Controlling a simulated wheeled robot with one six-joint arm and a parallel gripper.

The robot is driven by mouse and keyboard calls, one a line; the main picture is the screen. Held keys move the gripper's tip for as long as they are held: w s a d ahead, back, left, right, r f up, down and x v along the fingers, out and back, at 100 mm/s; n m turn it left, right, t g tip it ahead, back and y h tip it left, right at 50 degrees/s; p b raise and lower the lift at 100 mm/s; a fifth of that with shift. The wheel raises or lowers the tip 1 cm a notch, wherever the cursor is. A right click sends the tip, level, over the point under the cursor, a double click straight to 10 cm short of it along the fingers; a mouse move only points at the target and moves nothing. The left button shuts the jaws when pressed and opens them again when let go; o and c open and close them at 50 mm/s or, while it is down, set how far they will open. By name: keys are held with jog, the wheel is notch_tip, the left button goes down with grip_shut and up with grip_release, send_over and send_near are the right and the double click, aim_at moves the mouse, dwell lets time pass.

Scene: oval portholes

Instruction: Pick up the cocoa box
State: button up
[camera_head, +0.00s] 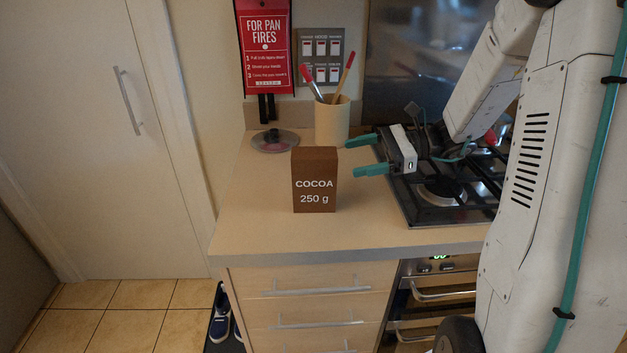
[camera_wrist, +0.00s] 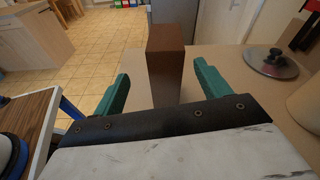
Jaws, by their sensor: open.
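The cocoa box (camera_head: 315,178) is a brown upright carton marked "COCOA 250 g". My gripper (camera_head: 358,156) is open, with two teal fingers pointing left, just to the right of the box. In the wrist view the box (camera_wrist: 166,62) stands ahead, centred between the spread fingers of my gripper (camera_wrist: 160,88). The fingers appear short of the box and do not seem to touch it. The box's base is partly hidden behind the gripper body in the wrist view.
A cream utensil pot (camera_head: 332,122) with red-tipped tools stands behind the box. The gas hob (camera_head: 442,192) is under my arm. The counter left of the box is clear.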

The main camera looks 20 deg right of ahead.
aim_at(314, 159)
jog(key=w+a+m, duration=0.1)
jog(key=a, duration=0.2)
jog(key=w+a+t+y, duration=0.1)
jog(key=a, duration=0.2)
jog(key=w+a+f+m, duration=0.1)
jog(key=w+a, duration=0.1)
jog(key=a, duration=0.1)
jog(key=shift+w+a+f+m+t+y, duration=0.1)
jog(key=shift+a+m+t+y, duration=0.2)
jog(key=shift+y, duration=0.1)
jog(key=c, duration=1.6)
